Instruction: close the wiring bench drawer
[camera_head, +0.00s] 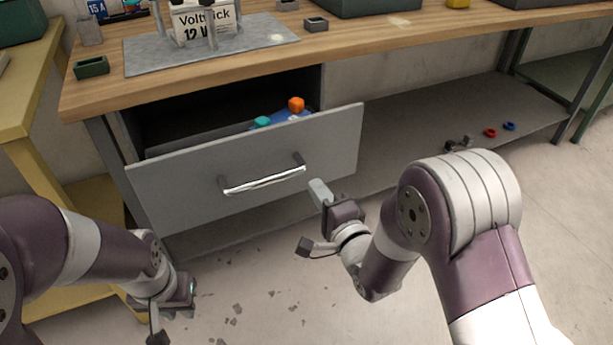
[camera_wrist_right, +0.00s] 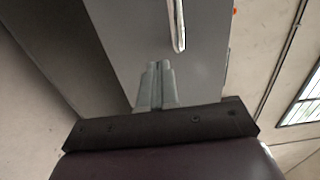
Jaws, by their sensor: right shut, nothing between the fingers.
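The wiring bench drawer (camera_head: 200,190) is grey and stands pulled out, with its open inside showing behind the front. Its silver handle (camera_head: 264,180) runs across the front on two dark mounts. An orange piece and a teal piece on something blue lie inside. My right gripper (camera_head: 316,188) is shut and empty, just right of the handle and in front of the drawer front. In the right wrist view its fingers (camera_wrist_right: 157,70) are together and point at the grey drawer front (camera_wrist_right: 125,45), below the handle (camera_wrist_right: 177,25). My left gripper (camera_head: 192,288) is low at left; its fingers cannot be made out.
The wooden bench top (camera_head: 350,38) holds a grey plate (camera_head: 140,55) with a voltage sign, and small bins. A lower shelf (camera_head: 480,115) at right carries red and blue rings. A yellow table (camera_head: 35,75) stands at left. Floor in front is mostly clear, with small debris.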

